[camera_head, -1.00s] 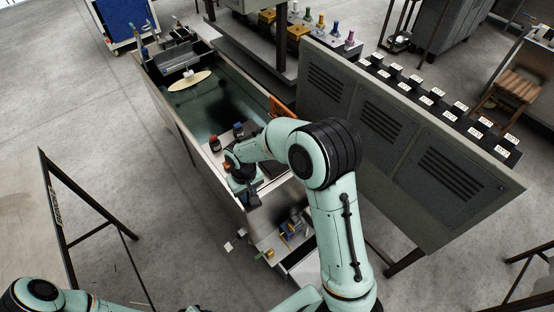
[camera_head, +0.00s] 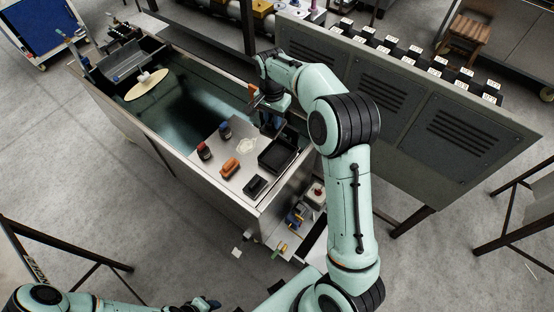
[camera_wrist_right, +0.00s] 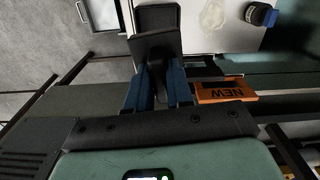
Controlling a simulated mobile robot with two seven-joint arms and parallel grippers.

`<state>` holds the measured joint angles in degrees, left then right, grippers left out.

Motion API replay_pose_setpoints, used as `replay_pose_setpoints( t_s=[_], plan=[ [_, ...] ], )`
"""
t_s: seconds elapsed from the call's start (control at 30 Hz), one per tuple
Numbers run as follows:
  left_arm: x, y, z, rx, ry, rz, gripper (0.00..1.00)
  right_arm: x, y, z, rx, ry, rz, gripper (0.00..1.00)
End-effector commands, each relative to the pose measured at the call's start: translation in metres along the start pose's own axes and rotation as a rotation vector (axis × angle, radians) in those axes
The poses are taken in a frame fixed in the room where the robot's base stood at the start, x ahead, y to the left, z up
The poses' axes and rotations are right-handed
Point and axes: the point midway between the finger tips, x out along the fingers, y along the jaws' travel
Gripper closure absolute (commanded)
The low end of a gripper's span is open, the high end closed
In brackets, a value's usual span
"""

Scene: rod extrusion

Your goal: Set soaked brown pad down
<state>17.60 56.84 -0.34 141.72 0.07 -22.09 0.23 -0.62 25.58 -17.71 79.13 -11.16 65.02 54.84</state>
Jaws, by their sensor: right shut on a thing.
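My right gripper (camera_head: 268,128) is above the far right end of the steel shelf, beside the black tray (camera_head: 291,158). In the right wrist view its blue fingers (camera_wrist_right: 160,85) are shut on a dark, flat pad (camera_wrist_right: 155,45), which looks brown-black and tilted. The pad overlaps the black tray (camera_wrist_right: 157,17) in that view; I cannot tell whether they touch. The pad is hidden by the gripper in the head view. My left gripper (camera_head: 205,304) is at the bottom edge, its fingers too small to read.
The steel shelf (camera_head: 222,180) also holds an orange block (camera_head: 230,166), a small black box (camera_head: 255,187), two small bottles (camera_head: 204,151) and a pale blob (camera_head: 246,147). An orange NEW sign (camera_wrist_right: 225,92) stands close to the right gripper. A grey vented cabinet (camera_head: 425,125) is on the right.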

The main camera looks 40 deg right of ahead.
Motion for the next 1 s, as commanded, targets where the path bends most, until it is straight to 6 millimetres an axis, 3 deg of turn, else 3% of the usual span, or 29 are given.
replay_pose_setpoints(
  t_s=[0.17,0.63,0.77,1.0],
  plan=[
    [0.006,-0.003,0.003,-0.002,-0.005,-0.002,0.6,0.001,0.009,-0.015,0.122,-0.003,-0.002,1.0],
    [0.015,-0.009,0.008,-0.004,-0.011,-0.004,0.6,0.119,0.008,-0.015,0.122,-0.003,-0.001,1.0],
    [0.016,-0.009,0.009,-0.004,-0.011,-0.004,0.6,0.139,0.007,-0.015,0.122,-0.002,-0.003,1.0],
    [0.016,-0.009,0.009,-0.004,-0.011,-0.004,0.6,0.156,0.007,-0.015,0.121,-0.002,-0.004,1.0]
  ],
)
